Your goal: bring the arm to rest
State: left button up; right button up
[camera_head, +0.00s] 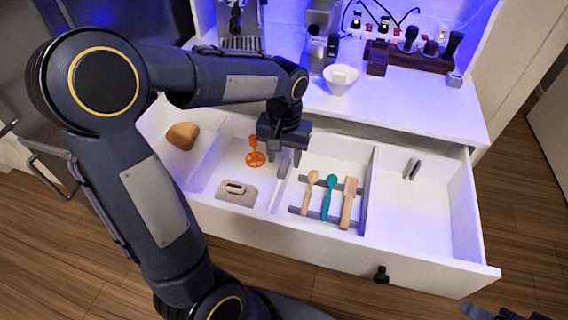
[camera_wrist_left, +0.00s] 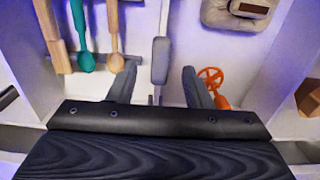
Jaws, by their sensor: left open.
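My left arm comes in from the left across the head view. Its gripper (camera_head: 284,163) is open and empty, pointing down over the open white drawer (camera_head: 330,240).
The drawer holds a wooden spoon (camera_head: 309,190), a teal spoon (camera_head: 328,192), a wooden spatula (camera_head: 348,202), a beige device (camera_head: 237,190) and a brown block (camera_head: 183,135). A white bowl (camera_head: 340,79) stands on the counter behind. The drawer's right compartment is mostly clear.

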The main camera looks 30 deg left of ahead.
pick_arm(q)
jog(key=shift+r, duration=0.5)
jog(key=s+d+r+t+h+p, duration=0.1)
jog(key=s+r, duration=0.1)
jog(key=s, duration=0.3)
jog(key=s+d+r+t+h+p, duration=0.1)
jog(key=s+r+t, duration=0.1)
jog(key=s, duration=0.3)
jog(key=s+d+r+t+h+p, duration=0.1)
jog(key=s+r+t, duration=0.1)
jog(key=s, duration=0.4)
jog(key=shift+d+r+m+h+p, duration=0.15)
jog(key=shift+r+m+p, duration=0.05)
jog(key=shift+r, duration=0.2)
jog(key=shift+d+r+m+h+p, duration=0.1)
jog(key=shift+r+m+h+p, duration=0.1)
jog(key=shift+r, duration=0.2)
jog(key=shift+s+d+f+t, duration=0.15)
jog(key=shift+s+d+t, duration=0.15)
jog(key=shift+s, duration=0.2)
